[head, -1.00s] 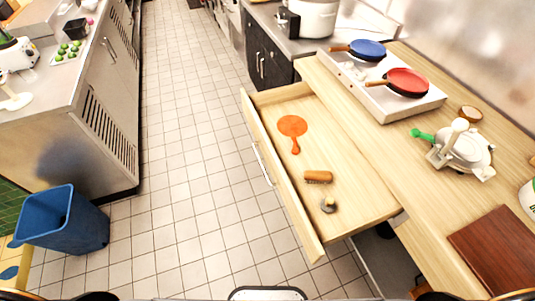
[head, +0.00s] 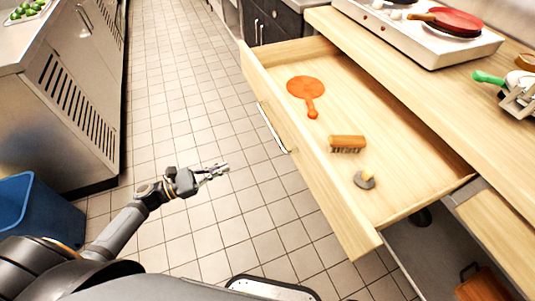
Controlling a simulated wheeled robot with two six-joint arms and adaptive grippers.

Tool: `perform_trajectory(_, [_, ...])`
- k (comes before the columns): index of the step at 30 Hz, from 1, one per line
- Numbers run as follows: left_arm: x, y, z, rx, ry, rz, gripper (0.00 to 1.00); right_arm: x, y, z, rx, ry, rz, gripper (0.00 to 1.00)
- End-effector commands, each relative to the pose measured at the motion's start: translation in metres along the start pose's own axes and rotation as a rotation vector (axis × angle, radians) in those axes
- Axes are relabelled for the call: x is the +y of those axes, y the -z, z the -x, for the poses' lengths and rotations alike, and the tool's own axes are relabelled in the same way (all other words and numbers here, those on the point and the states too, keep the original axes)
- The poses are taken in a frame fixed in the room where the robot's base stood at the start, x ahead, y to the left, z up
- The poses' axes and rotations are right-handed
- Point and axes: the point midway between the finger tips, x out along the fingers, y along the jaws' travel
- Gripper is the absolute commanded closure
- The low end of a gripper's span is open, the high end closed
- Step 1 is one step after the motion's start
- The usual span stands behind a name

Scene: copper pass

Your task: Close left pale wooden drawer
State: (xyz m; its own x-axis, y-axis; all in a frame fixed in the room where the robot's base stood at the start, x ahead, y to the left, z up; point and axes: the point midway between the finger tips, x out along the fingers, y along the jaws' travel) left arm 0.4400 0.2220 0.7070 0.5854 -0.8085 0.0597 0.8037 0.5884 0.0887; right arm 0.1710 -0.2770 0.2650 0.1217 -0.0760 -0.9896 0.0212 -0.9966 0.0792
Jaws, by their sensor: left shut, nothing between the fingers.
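The pale wooden drawer (head: 316,184) is pulled well out from under the wooden counter in the head view. Its front faces left and carries a metal handle (head: 273,128). Inside lie an orange paddle-shaped thing (head: 306,87), a wooden brush (head: 347,142) and a small round-based thing with a knob (head: 364,180). My left gripper (head: 222,170) is shut and empty, over the tiled floor to the left of the drawer front and apart from it. My right gripper is not in view.
The wooden counter (head: 420,88) bears a white stove (head: 425,42) with a red pan (head: 458,22). A blue bin (head: 38,222) and a steel cabinet (head: 62,105) stand at left. Tiled floor (head: 190,110) between is clear.

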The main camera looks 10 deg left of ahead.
Motion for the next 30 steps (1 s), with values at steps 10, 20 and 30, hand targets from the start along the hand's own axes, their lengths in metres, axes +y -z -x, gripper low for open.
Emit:
perform_trajectory(10, [0.0,-0.035,-0.009,-0.137,0.023,0.097,1.0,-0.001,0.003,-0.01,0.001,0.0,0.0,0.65])
perform_trajectory(20, [0.0,-0.044,-0.07,-0.142,0.02,0.093,1.0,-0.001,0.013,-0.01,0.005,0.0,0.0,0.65])
perform_trajectory(30, [-0.001,-0.052,-0.131,-0.137,0.019,0.095,1.0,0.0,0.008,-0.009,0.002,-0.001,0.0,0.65])
